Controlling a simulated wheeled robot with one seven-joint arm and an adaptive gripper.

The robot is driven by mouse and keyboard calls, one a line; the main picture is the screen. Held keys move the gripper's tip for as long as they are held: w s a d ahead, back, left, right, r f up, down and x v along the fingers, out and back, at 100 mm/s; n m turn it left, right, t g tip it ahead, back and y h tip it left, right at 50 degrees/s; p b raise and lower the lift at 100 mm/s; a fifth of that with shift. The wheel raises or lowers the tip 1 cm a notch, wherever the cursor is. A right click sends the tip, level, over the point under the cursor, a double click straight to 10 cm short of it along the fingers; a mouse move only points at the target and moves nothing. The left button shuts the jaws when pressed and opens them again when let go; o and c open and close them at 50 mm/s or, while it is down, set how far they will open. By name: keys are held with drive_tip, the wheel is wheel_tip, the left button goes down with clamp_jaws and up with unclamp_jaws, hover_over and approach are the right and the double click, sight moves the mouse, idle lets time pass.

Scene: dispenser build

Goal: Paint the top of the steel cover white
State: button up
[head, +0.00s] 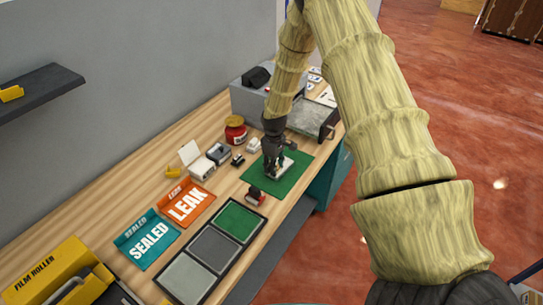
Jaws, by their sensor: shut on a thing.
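My gripper (274,160) points down over the green mat (297,178) on the bench. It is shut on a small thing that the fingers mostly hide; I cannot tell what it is. A small pale grey-white plate (284,169) lies on the mat right under the fingertips. It may be the steel cover, but it is too small to be sure. I cannot tell whether the held thing touches it, or how much of its top is white.
A red jar (236,130) and small white and dark devices stand left of the mat. A small red-and-dark item (255,196) sits at its near corner. Nearer are LEAK (190,205) and SEALED (148,240) trays, a three-part tray (212,246) and a yellow film roller (50,278). A grey machine stands behind.

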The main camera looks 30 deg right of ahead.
drive_tip(key=shift+s+a, duration=0.2)
drive_tip(key=shift+a, duration=0.4)
drive_tip(key=shift+s+a, duration=0.2)
drive_tip(key=shift+a, duration=0.35)
drive_tip(key=shift+s+a+r+p, duration=0.1)
drive_tip(key=shift+a+r+p, duration=0.1)
drive_tip(key=shift+r+p, duration=0.15)
drive_tip(key=shift+r, duration=0.8)
drive_tip(key=shift+r+p, duration=1.9)
drive_tip(key=shift+r, duration=1)
drive_tip(key=shift+d+f, duration=0.1)
